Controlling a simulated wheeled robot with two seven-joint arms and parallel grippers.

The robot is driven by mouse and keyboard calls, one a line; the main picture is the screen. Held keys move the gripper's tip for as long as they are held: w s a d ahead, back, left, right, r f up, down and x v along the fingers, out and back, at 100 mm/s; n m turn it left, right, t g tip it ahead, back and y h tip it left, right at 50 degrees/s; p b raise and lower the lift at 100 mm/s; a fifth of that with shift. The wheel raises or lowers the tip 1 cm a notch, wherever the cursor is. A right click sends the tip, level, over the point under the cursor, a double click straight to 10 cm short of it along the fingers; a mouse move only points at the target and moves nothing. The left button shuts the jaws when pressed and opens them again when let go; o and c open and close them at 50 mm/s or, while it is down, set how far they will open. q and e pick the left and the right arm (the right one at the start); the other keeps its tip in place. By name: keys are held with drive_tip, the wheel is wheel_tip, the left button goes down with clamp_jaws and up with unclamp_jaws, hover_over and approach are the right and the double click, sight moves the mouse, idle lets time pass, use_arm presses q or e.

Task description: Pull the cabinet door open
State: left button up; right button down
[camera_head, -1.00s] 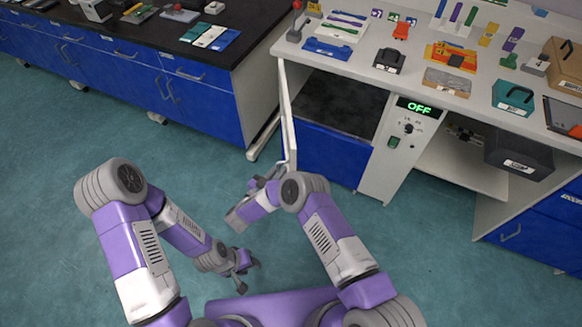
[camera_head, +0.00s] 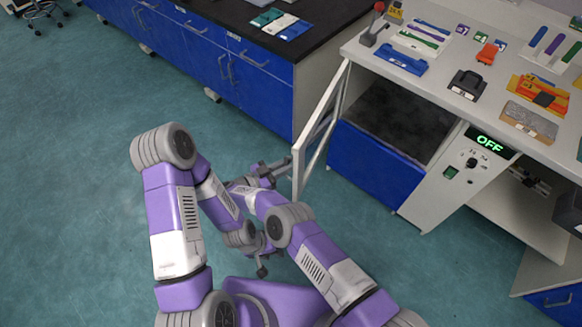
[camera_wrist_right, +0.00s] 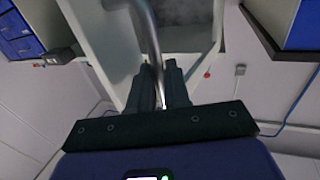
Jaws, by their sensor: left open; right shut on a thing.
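The cabinet door (camera_head: 318,130), a pale framed panel, stands swung out at the left side of the cabinet opening (camera_head: 400,115). My right gripper (camera_head: 282,170) is at the door's outer edge. In the right wrist view its fingers (camera_wrist_right: 160,88) are shut on the grey bar handle (camera_wrist_right: 147,32), with the pale door panel (camera_wrist_right: 105,45) behind it. My left gripper (camera_head: 263,268) is open and empty, low over the floor near my base and apart from the door.
Blue drawers under a black bench (camera_head: 300,38) stand left of the door, close to it. A white worktop (camera_head: 450,85) with several tools is above the cabinet. A control panel reading OFF (camera_head: 480,150) is right of the opening. The green floor at left (camera_head: 70,200) is clear.

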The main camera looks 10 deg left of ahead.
use_arm(q)
drive_tip(key=shift+w+f, duration=0.1)
drive_tip(key=shift+w, duration=0.1)
use_arm(e)
drive_tip(key=shift+w+a+r, duration=0.15)
drive_tip(key=shift+w+a, duration=0.15)
drive_tip(key=shift+w, duration=0.25)
